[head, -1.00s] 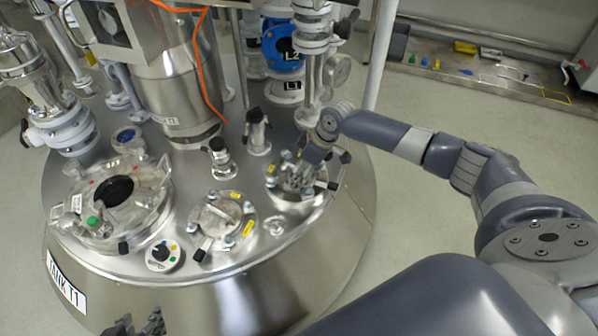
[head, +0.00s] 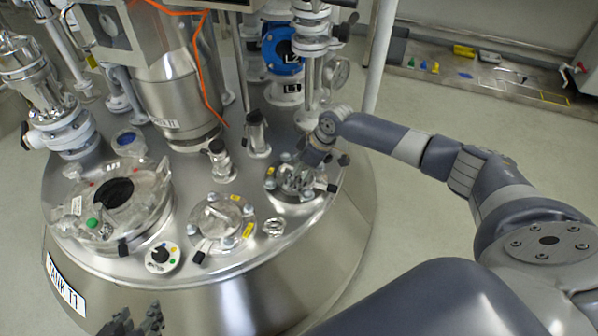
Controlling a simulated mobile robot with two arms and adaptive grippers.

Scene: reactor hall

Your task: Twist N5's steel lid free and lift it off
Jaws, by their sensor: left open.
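Two round steel lids with clamp bolts and black handles sit on the tank top: a middle lid (head: 217,216) and a right lid (head: 292,186). Their yellow tags are too small to read, so I cannot tell which is N5. My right gripper (head: 306,169) reaches down over the right lid from behind. Its fingers are close above or on the lid and blend with its metal parts, so contact and jaw opening are unclear. My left gripper (head: 136,322) is open and empty at the bottom edge, in front of the tank wall.
A large hatch (head: 117,200) with a dark glass stands at the left. Short capped nozzles (head: 257,134) and a blue-flanged pipe (head: 282,50) rise behind the lids. A small ring-shaped fitting (head: 273,227) lies between the lids.

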